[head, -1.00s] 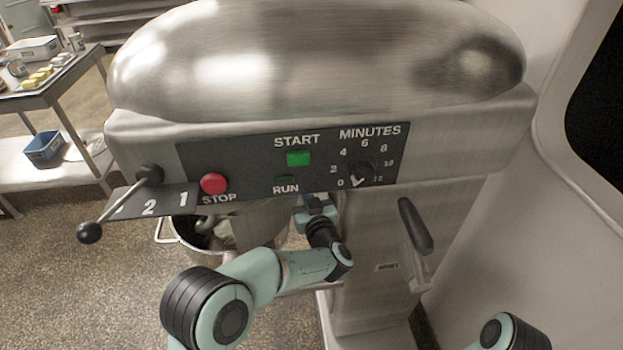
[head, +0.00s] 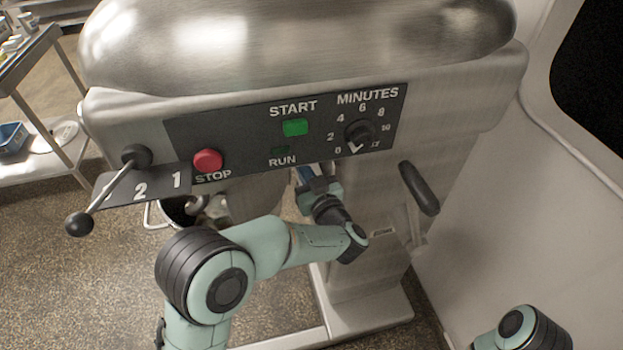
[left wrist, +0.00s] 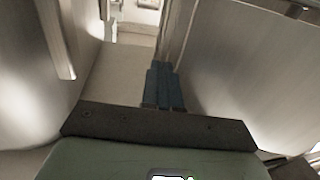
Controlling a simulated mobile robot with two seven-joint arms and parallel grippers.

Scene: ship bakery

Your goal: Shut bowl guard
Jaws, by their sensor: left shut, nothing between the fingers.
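The big steel mixer fills the head view, with its dark control panel (head: 285,130). Under its head, the steel bowl (head: 152,214) shows only in part, at the left. I cannot make out the bowl guard for certain; the mixer head and my arm hide much of that area. My left gripper (head: 304,174) reaches in under the panel, right of the bowl and near the mixer column; its tips are partly hidden. In the left wrist view, its blue fingers (left wrist: 163,86) are together and empty, in a gap between smooth metal surfaces. My right gripper is out of view.
A speed lever (head: 103,195) sticks out at the panel's left, and a dark handle (head: 419,188) sits on the column's right side. A wall (head: 500,215) stands close on the right. Floor (head: 75,265) is open at the left, with a metal table (head: 35,60) beyond.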

